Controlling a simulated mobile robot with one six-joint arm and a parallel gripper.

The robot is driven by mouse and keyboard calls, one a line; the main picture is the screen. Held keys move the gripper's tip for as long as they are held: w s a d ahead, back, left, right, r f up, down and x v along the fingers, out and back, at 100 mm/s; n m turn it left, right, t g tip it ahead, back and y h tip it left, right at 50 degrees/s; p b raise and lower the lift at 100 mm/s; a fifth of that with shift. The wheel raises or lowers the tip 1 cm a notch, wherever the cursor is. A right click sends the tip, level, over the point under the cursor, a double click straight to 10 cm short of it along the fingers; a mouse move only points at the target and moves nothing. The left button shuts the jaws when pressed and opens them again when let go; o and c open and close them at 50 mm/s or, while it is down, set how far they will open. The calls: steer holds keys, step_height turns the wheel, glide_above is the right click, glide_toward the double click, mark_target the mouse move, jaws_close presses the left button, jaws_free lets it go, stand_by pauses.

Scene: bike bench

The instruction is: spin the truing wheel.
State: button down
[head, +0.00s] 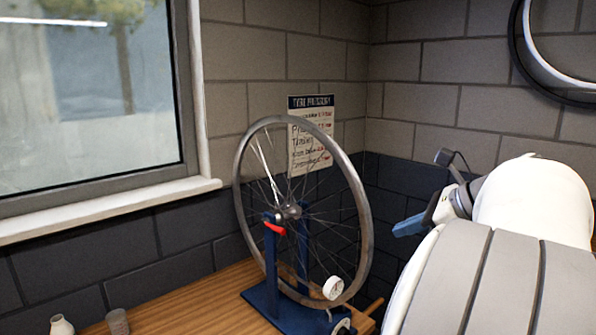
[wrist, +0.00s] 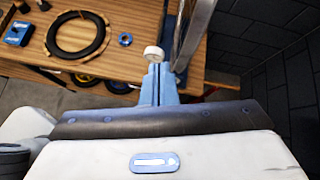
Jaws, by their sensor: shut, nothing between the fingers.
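The truing wheel (head: 289,212), a grey-rimmed spoked wheel, stands upright in a blue truing stand (head: 271,240) on the wooden bench. A red lever (head: 275,229) sits by the hub, and a round white dial (head: 333,287) is near the lower rim. My gripper (head: 408,226) is right of the wheel in the head view, apart from the rim. In the wrist view, my gripper's blue fingers (wrist: 157,68) are together and empty. The white dial (wrist: 153,53) shows just beyond their tips, and the wheel's rim (wrist: 196,30) is to their right.
The wooden bench (head: 180,302) holds a small white bottle (head: 61,325) and a grey cup (head: 118,321). The wrist view shows a black tyre ring (wrist: 76,35) and a blue box (wrist: 17,33). A poster (head: 311,130) hangs behind the wheel, and dark brick walls close the corner.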

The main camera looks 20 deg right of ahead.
steer(key=s+d+r+m+t, duration=0.2)
steer(key=d+r+m, duration=0.1)
steer(key=d+r, duration=0.2)
steer(key=b+x, duration=0.4)
steer(key=x, duration=0.4)
steer(key=shift+d, duration=0.25)
steer(key=shift+w+r, duration=0.1)
steer(key=shift+w, duration=0.1)
